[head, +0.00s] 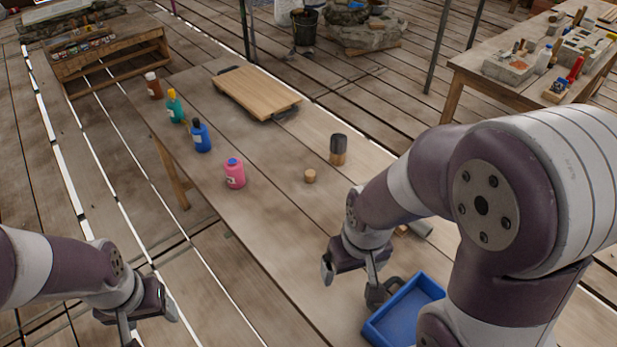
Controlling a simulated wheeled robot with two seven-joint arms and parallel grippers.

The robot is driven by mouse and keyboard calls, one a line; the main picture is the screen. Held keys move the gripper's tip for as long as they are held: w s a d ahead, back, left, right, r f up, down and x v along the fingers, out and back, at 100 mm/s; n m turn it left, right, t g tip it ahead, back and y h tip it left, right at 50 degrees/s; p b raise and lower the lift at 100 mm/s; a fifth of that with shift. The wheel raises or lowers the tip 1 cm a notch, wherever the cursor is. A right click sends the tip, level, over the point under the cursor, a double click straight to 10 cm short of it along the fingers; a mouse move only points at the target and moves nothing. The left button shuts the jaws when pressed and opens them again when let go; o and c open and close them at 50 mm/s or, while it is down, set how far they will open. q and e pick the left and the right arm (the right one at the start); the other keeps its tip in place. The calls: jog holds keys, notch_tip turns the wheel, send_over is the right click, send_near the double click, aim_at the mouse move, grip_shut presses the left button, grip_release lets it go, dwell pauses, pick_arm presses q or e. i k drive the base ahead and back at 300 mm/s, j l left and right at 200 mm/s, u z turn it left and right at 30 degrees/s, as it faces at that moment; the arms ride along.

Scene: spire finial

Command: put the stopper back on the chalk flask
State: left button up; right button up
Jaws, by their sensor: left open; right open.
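A small tan cork-like stopper (310,176) stands on the long wooden table. Just behind it is an upright cylinder (338,150), dark on top and wood-brown below. I cannot tell which vessel is the chalk flask. Upright bottles stand along the table's left side: brown (154,86), teal with an orange top (175,107), blue (201,137) and pink with a blue cap (235,174). My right gripper (350,274) is open and empty, nearer me than the stopper and apart from it. My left gripper (147,318) is open and empty, off the table's left edge.
A blue tray (378,334) lies at the table's near right, partly hidden by my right arm. A grey and tan object (418,229) shows partly behind that arm. A wooden board (257,92) lies at the far end. The table's middle is mostly clear.

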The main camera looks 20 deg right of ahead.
aim_at(234, 168)
jog(key=i+j+z, duration=0.1)
jog(key=i+j, duration=0.8)
jog(key=i, duration=0.15)
